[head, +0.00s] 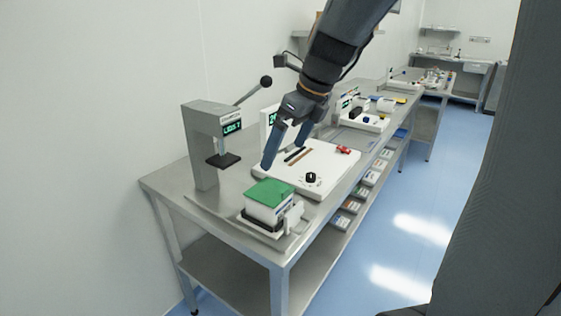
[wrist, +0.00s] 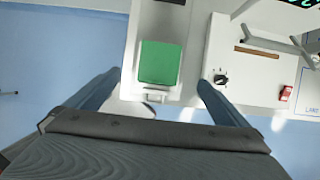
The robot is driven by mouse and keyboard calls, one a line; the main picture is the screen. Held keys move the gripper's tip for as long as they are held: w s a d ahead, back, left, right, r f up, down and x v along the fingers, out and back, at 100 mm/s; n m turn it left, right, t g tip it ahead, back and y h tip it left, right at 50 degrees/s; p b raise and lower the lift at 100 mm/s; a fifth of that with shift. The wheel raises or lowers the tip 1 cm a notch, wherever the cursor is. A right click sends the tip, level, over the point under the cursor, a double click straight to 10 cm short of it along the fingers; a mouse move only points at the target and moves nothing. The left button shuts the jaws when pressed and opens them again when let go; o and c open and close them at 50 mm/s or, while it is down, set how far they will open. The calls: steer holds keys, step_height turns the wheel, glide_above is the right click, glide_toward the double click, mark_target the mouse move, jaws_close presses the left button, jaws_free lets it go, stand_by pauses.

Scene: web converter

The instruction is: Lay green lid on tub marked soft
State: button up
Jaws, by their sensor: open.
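A green lid (head: 269,193) lies flat on top of a white tub (head: 266,213) at the near end of the steel bench. The lid also shows from above in the wrist view (wrist: 159,63), where it covers the tub's top. No marking on the tub can be read. My gripper (head: 286,155) is open and empty, above and behind the lid in the head view. In the wrist view its two fingers (wrist: 152,92) are spread wide, one on either side of the lid and apart from it.
A grey lever press (head: 205,140) with a lit display stands at the left of the bench. A white board (head: 325,170) with a black knob and a red piece lies behind the tub. Blue floor is clear at right.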

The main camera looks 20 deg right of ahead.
steer(key=s+a+f+n+g+h, duration=0.1)
steer(key=s+f+n, duration=0.6)
steer(key=n, duration=0.7)
steer(key=s+a+f+n+g+h, duration=0.1)
steer(key=s+f+n, duration=0.6)
steer(key=n, duration=0.7)
step_height(320, 180, down, 2)
steer(key=shift+a+f+n+h, duration=0.2)
steer(key=shift+a+n+h, duration=0.1)
steer(key=shift+n+h, duration=0.1)
